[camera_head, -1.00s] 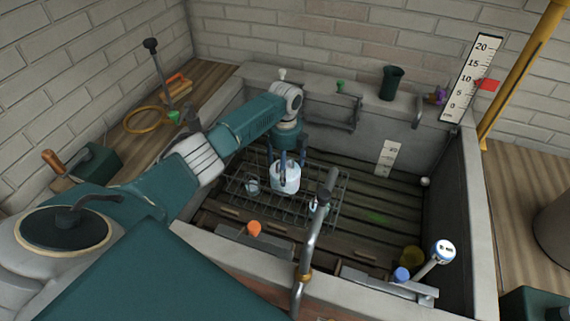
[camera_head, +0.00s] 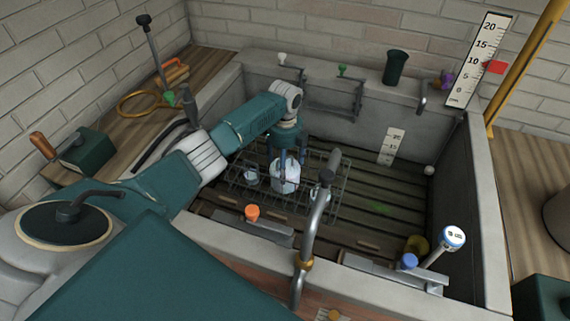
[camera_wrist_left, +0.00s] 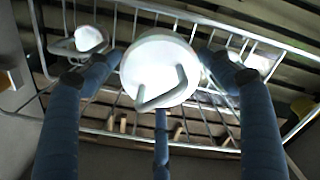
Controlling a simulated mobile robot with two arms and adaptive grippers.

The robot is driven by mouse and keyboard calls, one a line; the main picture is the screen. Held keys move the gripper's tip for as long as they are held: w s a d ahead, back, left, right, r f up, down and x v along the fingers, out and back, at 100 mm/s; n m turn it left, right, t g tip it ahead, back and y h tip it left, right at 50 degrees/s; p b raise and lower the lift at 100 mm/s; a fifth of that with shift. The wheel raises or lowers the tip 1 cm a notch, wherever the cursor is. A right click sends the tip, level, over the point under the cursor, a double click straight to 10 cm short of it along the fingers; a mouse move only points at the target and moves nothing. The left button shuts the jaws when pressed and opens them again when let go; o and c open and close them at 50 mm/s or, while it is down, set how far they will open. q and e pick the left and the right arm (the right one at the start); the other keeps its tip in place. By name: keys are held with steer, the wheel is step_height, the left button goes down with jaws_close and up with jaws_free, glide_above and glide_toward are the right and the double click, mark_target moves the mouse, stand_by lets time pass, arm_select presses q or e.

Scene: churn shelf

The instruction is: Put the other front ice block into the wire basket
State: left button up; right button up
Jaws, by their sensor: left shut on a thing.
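A white ice block (camera_head: 285,177) with a grey loop handle hangs in my left gripper (camera_head: 287,158), inside the stone basin. In the left wrist view the ice block (camera_wrist_left: 155,72) sits between the blue fingers of my left gripper (camera_wrist_left: 160,90), which is shut on it. The wire basket (camera_head: 325,205) lies below and around it; its bars also show in the left wrist view (camera_wrist_left: 205,20). I cannot tell whether the block touches the basket floor. A second pale block (camera_head: 250,176) is left of the held one, with its loop in the left wrist view (camera_wrist_left: 88,39). My right gripper is out of view.
A curved grey pipe (camera_head: 313,235) rises in front of the basket. Basin walls (camera_head: 470,190) surround the slatted floor, clear at right (camera_head: 380,190).

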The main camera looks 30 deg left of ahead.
arm_select(q)
steer(key=shift+w+r, duration=0.1)
steer(key=o, duration=2)
steer(key=shift+s, duration=0.2)
steer(key=shift+w+r+p, duration=0.1)
steer(key=shift+r+p, duration=5.2)
steer(key=shift+r, duration=0.65)
